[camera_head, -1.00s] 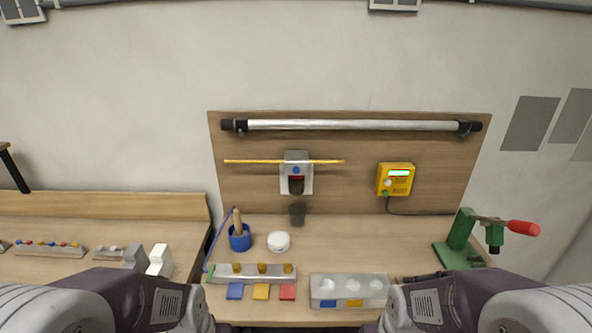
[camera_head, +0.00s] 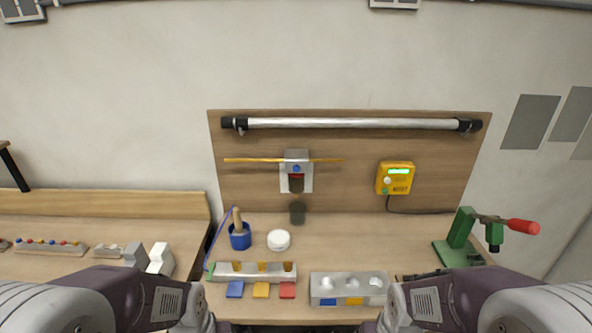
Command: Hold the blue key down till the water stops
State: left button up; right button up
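A blue key (camera_head: 235,290) lies flat at the left end of a row, beside a yellow key (camera_head: 261,290) and a red key (camera_head: 287,290). The row sits in front of a grey metal block (camera_head: 250,280) with several brass-coloured tops. A second grey block (camera_head: 349,283) to the right has pale round tops and blue and yellow patches on its front. I cannot make out any water. My two arms come in at the bottom left and bottom right. Their gripper fingertips are not visible, and neither gripper is seen on the blue key.
A blue pot (camera_head: 240,240) and a white round jar (camera_head: 278,240) stand behind the keys. A yellow box (camera_head: 395,178) with a lit display hangs on the wooden back panel. A green press (camera_head: 461,240) with a red handle stands at right.

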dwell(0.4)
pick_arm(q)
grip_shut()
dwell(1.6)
